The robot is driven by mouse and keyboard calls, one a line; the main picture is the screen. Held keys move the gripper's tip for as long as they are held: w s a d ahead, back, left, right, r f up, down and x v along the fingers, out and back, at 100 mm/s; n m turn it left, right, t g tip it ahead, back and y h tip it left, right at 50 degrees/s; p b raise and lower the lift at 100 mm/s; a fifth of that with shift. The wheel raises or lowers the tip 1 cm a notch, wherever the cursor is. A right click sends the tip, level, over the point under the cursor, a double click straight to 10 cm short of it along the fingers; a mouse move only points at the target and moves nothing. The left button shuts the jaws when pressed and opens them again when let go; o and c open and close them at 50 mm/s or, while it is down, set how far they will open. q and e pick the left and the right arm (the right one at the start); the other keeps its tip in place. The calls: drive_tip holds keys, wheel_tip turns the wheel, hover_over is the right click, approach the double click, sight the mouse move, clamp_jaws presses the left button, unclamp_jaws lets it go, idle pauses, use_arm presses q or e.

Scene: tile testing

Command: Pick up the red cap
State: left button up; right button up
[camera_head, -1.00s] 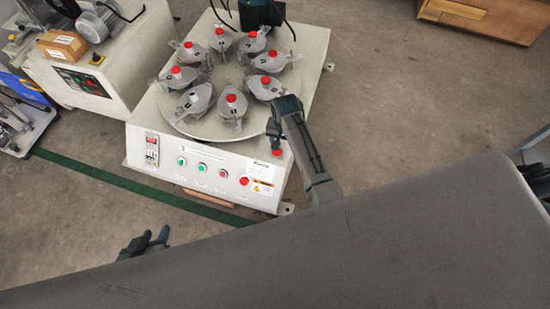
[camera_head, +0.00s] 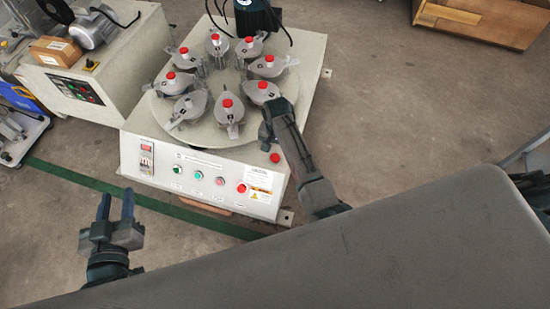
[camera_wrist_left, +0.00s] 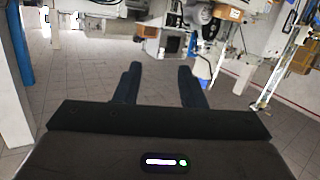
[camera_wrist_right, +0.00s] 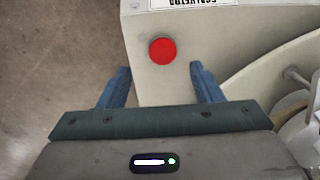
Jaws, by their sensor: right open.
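A round red cap (camera_head: 274,158) sits on the front right corner of the pale machine top. In the right wrist view, the red cap (camera_wrist_right: 162,51) lies just beyond the fingertips, centred on the gap. My right gripper (camera_wrist_right: 160,76) is open, with nothing visible between its fingers. In the head view it hangs close to the cap, partly hidden by its own arm; I cannot tell its height. My left gripper (camera_head: 115,207) is open and empty at lower left, in front of the machine. Its two fingers also show apart in the left wrist view (camera_wrist_left: 157,75).
A round turntable (camera_head: 200,132) carries several grey jars with red tops behind the cap. The machine's front panel (camera_head: 205,178) has several buttons, one red. Another machine with a cardboard box (camera_head: 55,50) stands at left. Floor right of the machine is clear.

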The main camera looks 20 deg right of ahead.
sight(276, 156)
drive_tip(key=f+b, duration=0.1)
drive_tip(key=f, duration=0.1)
drive_tip(key=f+b, duration=0.1)
drive_tip(key=f, duration=0.1)
drive_tip(key=shift+w+a+f, duration=0.15)
drive_tip(key=shift+w+f, duration=0.05)
drive_tip(key=shift+f, duration=0.15)
use_arm(q)
wheel_tip(276, 156, up, 11)
drive_tip(key=w+t, duration=0.1)
drive_tip(key=t, duration=0.6)
drive_tip(key=shift+w+a+m, duration=0.25)
drive_tip(key=shift+a+m, duration=0.05)
drive_tip(key=shift+m, duration=0.1)
use_arm(e)
drive_tip(key=shift+f, duration=0.1)
drive_tip(key=c, duration=1)
